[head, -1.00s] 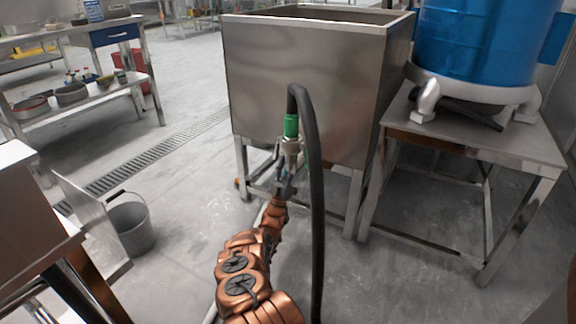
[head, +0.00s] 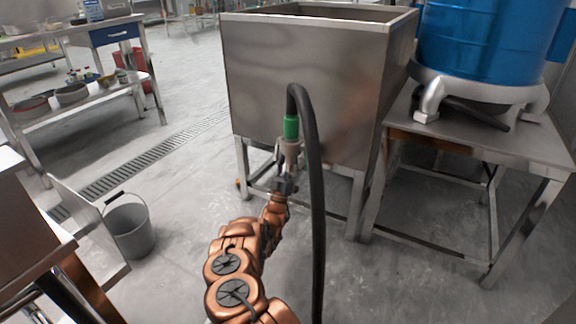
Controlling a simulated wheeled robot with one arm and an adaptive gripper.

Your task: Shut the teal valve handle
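A green to teal part (head: 291,128) shows at the lower end of the black hose, in front of the steel tank. Below it is a pale metal fitting (head: 290,147). I cannot tell a separate handle lever from this part at this size. My gripper (head: 284,172) is at the end of my copper-coloured arm, just below the fitting, close to or touching it. Its dark fingers overlap the fitting's lower end, so their gap and anything between them are hard to make out.
The black hose (head: 318,220) arches over and hangs down just right of my arm. The steel tank (head: 300,70) stands behind on legs. A blue drum (head: 485,40) sits on a steel table at right. A grey bucket (head: 130,230) stands on open floor at left.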

